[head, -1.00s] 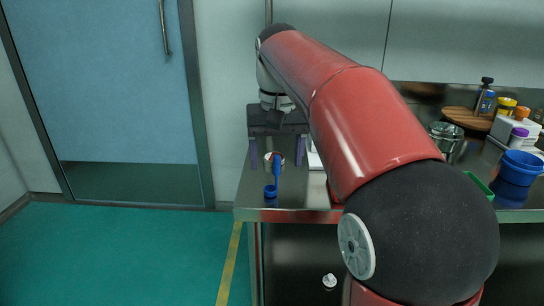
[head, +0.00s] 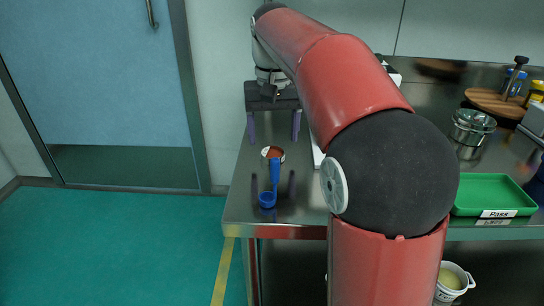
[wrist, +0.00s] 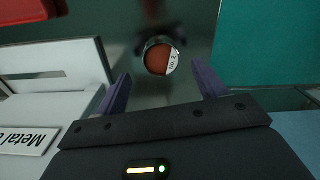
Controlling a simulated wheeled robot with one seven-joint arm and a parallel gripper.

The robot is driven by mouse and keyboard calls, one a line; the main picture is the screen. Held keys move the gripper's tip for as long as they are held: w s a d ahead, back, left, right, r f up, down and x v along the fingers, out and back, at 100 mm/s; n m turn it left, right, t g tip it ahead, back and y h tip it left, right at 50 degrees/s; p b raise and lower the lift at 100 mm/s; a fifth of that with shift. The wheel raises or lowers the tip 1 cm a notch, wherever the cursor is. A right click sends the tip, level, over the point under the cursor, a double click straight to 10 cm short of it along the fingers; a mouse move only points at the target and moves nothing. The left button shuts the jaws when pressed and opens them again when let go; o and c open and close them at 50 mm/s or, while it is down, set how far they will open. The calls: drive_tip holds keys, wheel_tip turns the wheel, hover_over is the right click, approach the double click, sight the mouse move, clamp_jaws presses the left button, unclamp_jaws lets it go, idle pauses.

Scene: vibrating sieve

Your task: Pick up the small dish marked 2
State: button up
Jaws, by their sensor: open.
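A small round metal dish (head: 272,153) with reddish-brown contents stands near the left end of the steel counter (head: 245,190). The wrist view shows the same dish (wrist: 158,58) with a white label that seems to carry a 2; the rest of its print is too small to read. My gripper (head: 273,129) has its two purple fingers spread wide and pointing down, empty. In the wrist view the dish lies just beyond my gripper (wrist: 161,76), roughly centred between the fingertips and not touched by them.
A white item with a "Metal" label (wrist: 25,140) lies left of the fingers in the wrist view. A green tray marked Pass (head: 490,192) and metal pots (head: 472,127) are farther right. The counter's left edge is close.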

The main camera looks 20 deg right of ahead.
sight(272, 157)
drive_tip(key=shift+a+f, duration=0.1)
drive_tip(key=shift+f, duration=1.85)
drive_tip(key=c, duration=1)
